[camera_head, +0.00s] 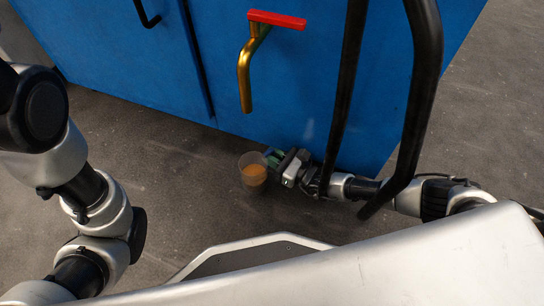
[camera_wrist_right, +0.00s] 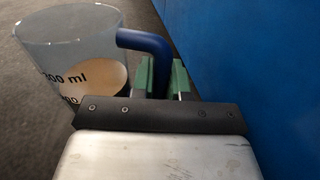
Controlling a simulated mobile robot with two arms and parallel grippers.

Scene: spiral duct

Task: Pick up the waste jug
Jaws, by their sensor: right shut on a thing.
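The waste jug (camera_head: 253,174) is a clear vessel with orange-brown contents, low in front of the blue cabinet in the head view. In the right wrist view the jug (camera_wrist_right: 68,62) has "300 ml" printed on its wall, pale tan contents and a blue handle (camera_wrist_right: 148,42). My right gripper (camera_head: 275,157) is shut on the jug's handle, with its green fingers (camera_wrist_right: 162,77) at the handle. I cannot tell whether the jug's base touches the floor. My left arm shows at the left of the head view, but its gripper is out of view.
The blue cabinet (camera_head: 150,75) stands close behind the jug and right gripper. A brass tap (camera_head: 244,75) with a red lever (camera_head: 277,19) sticks out above the jug. The dark grey floor (camera_head: 190,185) left of the jug is clear.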

